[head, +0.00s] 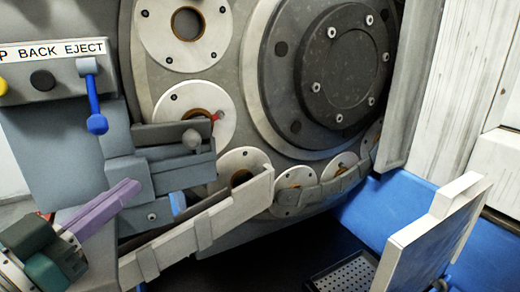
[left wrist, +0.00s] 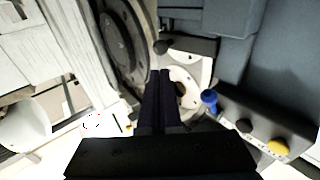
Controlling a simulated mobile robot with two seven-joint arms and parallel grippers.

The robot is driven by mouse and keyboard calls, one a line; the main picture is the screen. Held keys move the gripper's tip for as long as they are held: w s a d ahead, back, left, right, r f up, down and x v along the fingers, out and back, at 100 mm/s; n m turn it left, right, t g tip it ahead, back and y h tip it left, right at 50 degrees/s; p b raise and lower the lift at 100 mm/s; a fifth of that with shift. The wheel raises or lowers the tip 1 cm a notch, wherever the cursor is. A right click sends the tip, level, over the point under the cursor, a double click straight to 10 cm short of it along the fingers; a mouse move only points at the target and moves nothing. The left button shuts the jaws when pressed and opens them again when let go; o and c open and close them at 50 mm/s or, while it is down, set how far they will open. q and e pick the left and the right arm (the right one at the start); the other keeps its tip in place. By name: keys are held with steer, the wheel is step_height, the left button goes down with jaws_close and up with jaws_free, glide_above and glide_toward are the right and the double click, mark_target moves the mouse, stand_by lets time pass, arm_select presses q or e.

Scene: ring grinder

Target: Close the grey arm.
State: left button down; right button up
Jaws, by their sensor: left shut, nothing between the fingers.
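A long light-grey arm (head: 205,225) slants across the lower middle of the head view, from the bottom left up to the ringed disc face. A shorter dark-grey arm (head: 175,140) with a round knob (head: 192,139) is above it. I cannot tell for certain which is the task's grey arm. My left gripper (head: 133,188) has purple fingers, shut and empty. In the picture it is left of the long arm and below the short one; contact is unclear. The left wrist view shows its dark fingers (left wrist: 160,73) together. My right gripper is not in view.
A control panel (head: 60,58) with a blue lever (head: 95,115) is above my left gripper. The large grey disc (head: 345,60) with white rings (head: 185,25) fills the back. A pale upright panel (head: 425,240) and blue surface (head: 400,205) are at right.

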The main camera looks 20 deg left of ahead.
mark_target(189, 147)
arm_select(q)
steer(key=w, duration=0.7)
steer(key=w+r, duration=0.1)
steer(key=w, duration=0.3)
steer(key=shift+d, duration=0.2)
steer(key=shift+w+d+f+b, duration=0.15)
steer(key=shift+w+b, duration=0.3)
steer(key=shift+w, duration=0.65)
steer(key=shift+s+d, duration=0.1)
steer(key=shift+s, duration=0.05)
